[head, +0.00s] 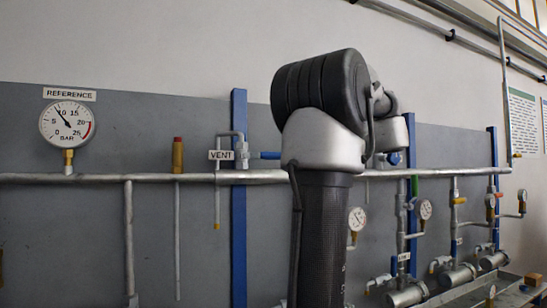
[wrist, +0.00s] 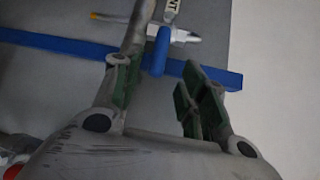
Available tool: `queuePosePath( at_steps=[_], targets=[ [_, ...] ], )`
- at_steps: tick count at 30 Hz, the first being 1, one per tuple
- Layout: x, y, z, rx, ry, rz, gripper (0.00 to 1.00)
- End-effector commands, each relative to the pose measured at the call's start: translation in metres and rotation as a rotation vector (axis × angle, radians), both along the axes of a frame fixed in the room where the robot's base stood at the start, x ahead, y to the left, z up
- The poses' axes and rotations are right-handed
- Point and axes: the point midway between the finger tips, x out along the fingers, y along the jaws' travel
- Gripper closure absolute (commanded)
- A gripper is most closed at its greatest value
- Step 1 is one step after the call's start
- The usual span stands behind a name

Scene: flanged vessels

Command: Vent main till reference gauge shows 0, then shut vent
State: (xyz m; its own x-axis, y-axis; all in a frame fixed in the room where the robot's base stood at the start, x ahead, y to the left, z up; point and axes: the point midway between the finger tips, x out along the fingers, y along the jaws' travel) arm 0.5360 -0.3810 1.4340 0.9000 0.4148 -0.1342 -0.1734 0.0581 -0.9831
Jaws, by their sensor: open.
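The round white reference gauge (head: 67,124) is at the left in the head view; its needle points up and left, between 5 and 10 bar. The VENT sign (head: 221,155) hangs beside the vent valve (head: 241,154) on the main pipe (head: 100,178). The valve's blue handle (head: 265,155) points sideways to the right, across the upright vent pipe. In the wrist view the blue handle (wrist: 161,50) lies ahead of the gap between the fingers of my gripper (wrist: 160,85). My gripper is open and empty; in the head view my arm hides it.
A blue upright post (head: 239,250) stands behind the vent valve. A brass fitting (head: 178,155) stands on the main pipe to its left. Several smaller gauges, valves and flanged vessels (head: 408,293) stand at the lower right.

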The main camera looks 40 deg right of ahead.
Motion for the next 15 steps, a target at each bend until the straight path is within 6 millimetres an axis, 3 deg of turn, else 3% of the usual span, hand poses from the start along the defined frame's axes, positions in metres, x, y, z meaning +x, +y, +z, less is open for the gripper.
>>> queuePosePath(
  at_steps=[15],
  targets=[
    [0.061,0.034,-0.011,0.012,0.008,0.017,0.58]
  ],
)
